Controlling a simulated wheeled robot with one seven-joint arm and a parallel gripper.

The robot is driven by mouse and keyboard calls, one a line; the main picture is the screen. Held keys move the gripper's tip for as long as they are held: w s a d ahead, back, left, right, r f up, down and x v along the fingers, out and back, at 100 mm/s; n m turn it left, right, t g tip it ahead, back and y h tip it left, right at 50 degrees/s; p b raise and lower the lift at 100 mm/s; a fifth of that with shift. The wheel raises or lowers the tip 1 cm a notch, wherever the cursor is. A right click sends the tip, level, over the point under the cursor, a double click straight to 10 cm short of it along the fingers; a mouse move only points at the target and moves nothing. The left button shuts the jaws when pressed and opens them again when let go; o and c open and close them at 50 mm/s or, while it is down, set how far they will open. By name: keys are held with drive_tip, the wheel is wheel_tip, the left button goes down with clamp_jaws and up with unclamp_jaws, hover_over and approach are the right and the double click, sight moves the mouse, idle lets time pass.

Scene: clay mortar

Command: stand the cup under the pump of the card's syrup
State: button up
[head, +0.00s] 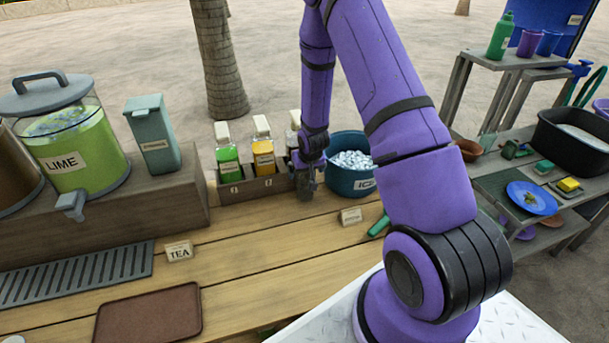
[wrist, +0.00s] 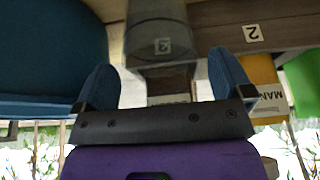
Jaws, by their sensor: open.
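My gripper (head: 305,180) points down at the right end of the syrup rack (head: 250,189). Its blue fingers are open in the wrist view (wrist: 163,82). A smoky, see-through cup (wrist: 157,30) stands just beyond and between the fingertips, apparently untouched, with the rack's label 3 showing through it. In the head view the cup (head: 304,190) is mostly hidden by the gripper. The rack holds a green syrup bottle (head: 228,158), a yellow one (head: 263,157) labelled "MAN…", and a third bottle (head: 293,133) behind my arm. Pump spouts are unclear. A small card (head: 351,216) is unreadable.
A blue ice tub (head: 349,178) stands close to the right of my gripper. A lime dispenser (head: 75,150) and grey-green canister (head: 153,140) stand left. A TEA sign (head: 179,251), a drip grate (head: 75,275) and a brown tray (head: 148,315) are in front. The middle planks are clear.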

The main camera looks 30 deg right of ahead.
drive_tip(key=s+a+r, duration=0.3)
drive_tip(key=s+r, duration=0.1)
drive_tip(key=r, duration=0.7)
drive_tip(key=s+a+r+n, duration=0.1)
drive_tip(key=s+a+r, duration=0.25)
drive_tip(key=r, duration=0.65)
drive_tip(key=s+a+r, duration=0.2)
drive_tip(key=s+r, duration=0.2)
drive_tip(key=r, duration=0.7)
drive_tip(key=s+a+r, duration=0.2)
drive_tip(key=s+r, duration=0.2)
drive_tip(key=s, duration=0.3)
drive_tip(key=s+a+r+n, duration=0.1)
drive_tip(key=s+a+r, duration=0.1)
drive_tip(key=s+r, duration=0.2)
drive_tip(key=s+a+r+n+y, duration=0.1)
drive_tip(key=s+r, duration=0.3)
drive_tip(key=s, duration=0.6)
drive_tip(key=shift+s+a+t, duration=0.3)
drive_tip(key=shift+a+t, duration=0.1)
drive_tip(key=shift+a, duration=0.4)
